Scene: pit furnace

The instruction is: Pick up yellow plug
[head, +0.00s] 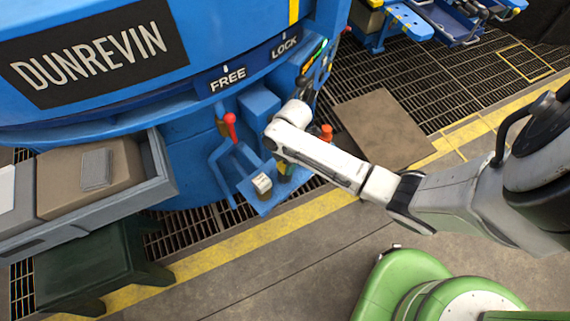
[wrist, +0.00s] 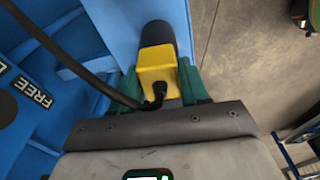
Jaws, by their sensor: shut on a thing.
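The yellow plug (wrist: 158,68) is in the middle of the wrist view, with a black cable leaving its near end and looping to the upper left. Its far end meets a dark round part on a blue block (wrist: 112,18); I cannot tell whether it is seated there. The green fingers of my gripper (wrist: 158,88) stand at both sides of the plug and are shut on it.
The blue furnace housing (head: 230,35) carries FREE and LOCK labels and a red-knobbed lever (head: 230,120). A grey drawer (head: 165,180) stands open at left. The floor at front is clear.

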